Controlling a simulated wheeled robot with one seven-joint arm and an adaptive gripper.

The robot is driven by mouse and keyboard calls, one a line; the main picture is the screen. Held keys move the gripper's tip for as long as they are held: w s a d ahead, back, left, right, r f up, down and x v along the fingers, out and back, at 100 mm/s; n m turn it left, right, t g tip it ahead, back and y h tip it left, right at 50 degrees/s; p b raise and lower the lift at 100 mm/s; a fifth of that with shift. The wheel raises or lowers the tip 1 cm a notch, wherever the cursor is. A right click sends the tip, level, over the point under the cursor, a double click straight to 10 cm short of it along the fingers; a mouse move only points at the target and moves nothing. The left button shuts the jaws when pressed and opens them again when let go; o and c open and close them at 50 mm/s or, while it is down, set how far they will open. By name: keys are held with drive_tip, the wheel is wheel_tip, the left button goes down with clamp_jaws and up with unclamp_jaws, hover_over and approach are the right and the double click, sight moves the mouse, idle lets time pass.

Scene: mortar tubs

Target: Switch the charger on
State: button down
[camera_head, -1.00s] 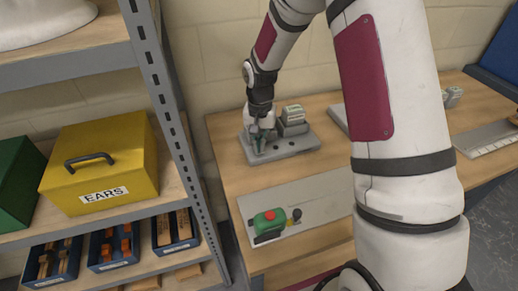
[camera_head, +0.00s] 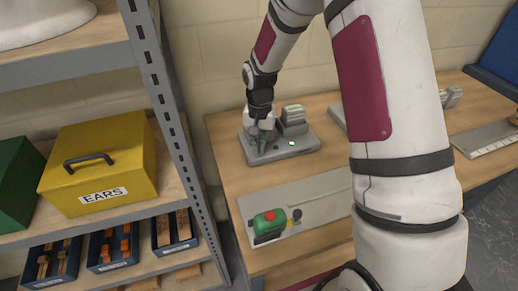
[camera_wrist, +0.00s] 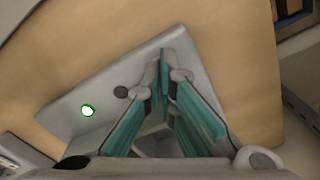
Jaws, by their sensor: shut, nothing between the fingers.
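The charger (camera_head: 307,145) is a grey slab on the wooden bench, with grey blocks (camera_head: 293,118) at its back. A small light (camera_head: 291,144) on its top glows white-green. In the wrist view the light (camera_wrist: 88,111) is bright with a green rim, and a dark round knob or button (camera_wrist: 121,92) sits between it and my fingers. My gripper (camera_head: 258,150) is over the left part of the charger. In the wrist view my gripper (camera_wrist: 166,68) has its teal fingers shut, with nothing between them, tips beside the dark button. Whether the tips touch the charger I cannot tell.
A grey plate with a green device (camera_head: 269,225) with a red button lies nearer on the bench. A metal shelf at left holds a yellow box (camera_head: 100,165) marked EARS, a green box (camera_head: 15,180) and blue bins (camera_head: 112,250). Bare wood lies around the charger.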

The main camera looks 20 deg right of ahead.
drive_tip(key=shift+r+p, duration=0.85)
drive_tip(key=shift+r, duration=2.45)
